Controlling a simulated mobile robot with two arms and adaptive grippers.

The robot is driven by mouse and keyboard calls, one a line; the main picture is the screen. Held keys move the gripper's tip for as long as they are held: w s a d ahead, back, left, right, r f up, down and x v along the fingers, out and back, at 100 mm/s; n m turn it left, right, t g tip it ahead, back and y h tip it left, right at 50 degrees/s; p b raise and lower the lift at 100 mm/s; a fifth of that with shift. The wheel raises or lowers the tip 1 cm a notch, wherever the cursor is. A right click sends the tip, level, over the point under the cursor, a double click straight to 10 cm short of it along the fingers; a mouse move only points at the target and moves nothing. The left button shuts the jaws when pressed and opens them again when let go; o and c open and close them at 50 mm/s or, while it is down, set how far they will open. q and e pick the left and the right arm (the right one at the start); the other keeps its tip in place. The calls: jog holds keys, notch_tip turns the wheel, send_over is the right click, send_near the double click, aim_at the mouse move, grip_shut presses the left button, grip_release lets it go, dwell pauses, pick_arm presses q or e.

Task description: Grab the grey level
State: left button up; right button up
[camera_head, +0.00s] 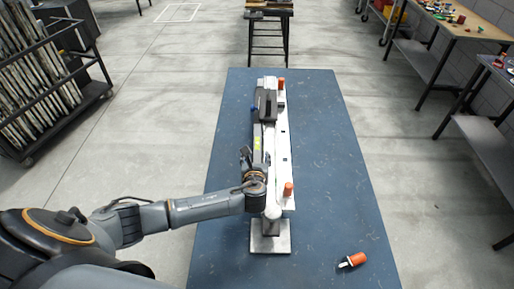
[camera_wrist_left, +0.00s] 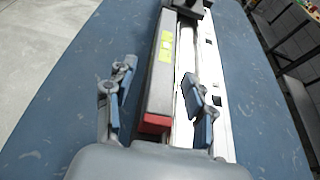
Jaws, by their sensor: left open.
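The grey level (camera_head: 258,143) is a long grey bar with a yellow label, lying lengthwise along the left side of a white rail assembly (camera_head: 284,150) on the blue table. In the left wrist view the grey level (camera_wrist_left: 160,85) shows its red near end. My left gripper (camera_head: 249,162) is at the near part of the level. In the left wrist view my left gripper (camera_wrist_left: 158,78) is open, with one finger on each side of the bar and visible gaps to it. The level's far end is hidden behind a black clamp-like part (camera_head: 266,104).
Orange handles (camera_head: 288,189) stand on the rail. An orange-handled tool (camera_head: 354,260) lies at the near right. A rack (camera_head: 45,90) stands left; workbenches (camera_head: 462,28) stand right.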

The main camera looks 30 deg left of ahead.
aim_at(257, 147)
pick_arm(q)
jog(key=shift+x, duration=1.35)
jog(key=shift+d, duration=0.1)
grip_shut()
jog(key=shift+r, duration=0.15)
